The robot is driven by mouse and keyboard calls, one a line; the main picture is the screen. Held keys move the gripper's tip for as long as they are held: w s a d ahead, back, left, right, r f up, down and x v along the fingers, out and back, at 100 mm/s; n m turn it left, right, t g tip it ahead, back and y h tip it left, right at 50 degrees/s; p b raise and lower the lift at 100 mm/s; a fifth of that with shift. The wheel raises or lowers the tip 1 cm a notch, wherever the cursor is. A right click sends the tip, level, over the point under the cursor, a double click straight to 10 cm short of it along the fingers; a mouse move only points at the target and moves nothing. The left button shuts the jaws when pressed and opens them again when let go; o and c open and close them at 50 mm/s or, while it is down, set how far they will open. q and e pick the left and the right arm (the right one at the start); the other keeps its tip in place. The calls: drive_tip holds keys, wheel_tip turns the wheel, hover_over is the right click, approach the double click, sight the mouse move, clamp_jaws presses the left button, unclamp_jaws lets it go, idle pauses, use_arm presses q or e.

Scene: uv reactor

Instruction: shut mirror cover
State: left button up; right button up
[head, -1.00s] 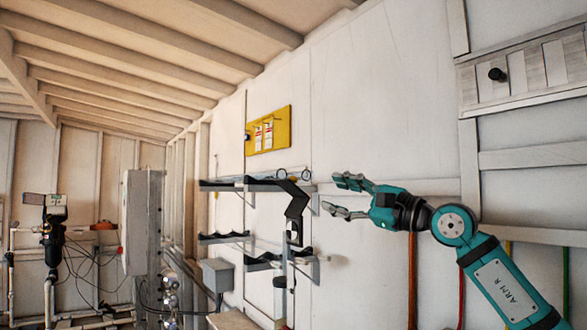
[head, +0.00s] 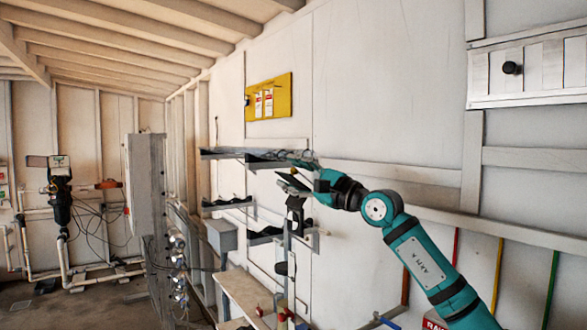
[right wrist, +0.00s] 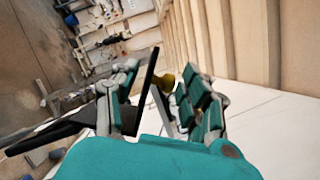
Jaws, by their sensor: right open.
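My right gripper (head: 298,171) is open in the head view, reaching left along the wall to the end of a dark shelf rack. A dark flat piece (head: 296,203), possibly the mirror cover, hangs just below the fingers; the gripper partly hides it. In the right wrist view, the open fingers (right wrist: 160,100) stand on both sides of a thin black plate (right wrist: 147,88), which is tilted and close to the left finger. A small brass-coloured knob (right wrist: 168,82) shows right of the plate. I cannot tell whether the fingers touch the plate. My left gripper is not in view.
A yellow board (head: 270,97) hangs on the wall above. A grey box (head: 221,238) and a bench (head: 245,292) are below left. A tall grey cabinet (head: 146,190) stands further left. A wooden rail (head: 490,230) runs along the wall at right.

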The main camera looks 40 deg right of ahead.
clamp_jaws()
drive_tip(key=shift+r, duration=0.1)
drive_tip(key=shift+s+d+r, duration=0.1)
drive_tip(key=shift+d, duration=0.05)
idle(0.3)
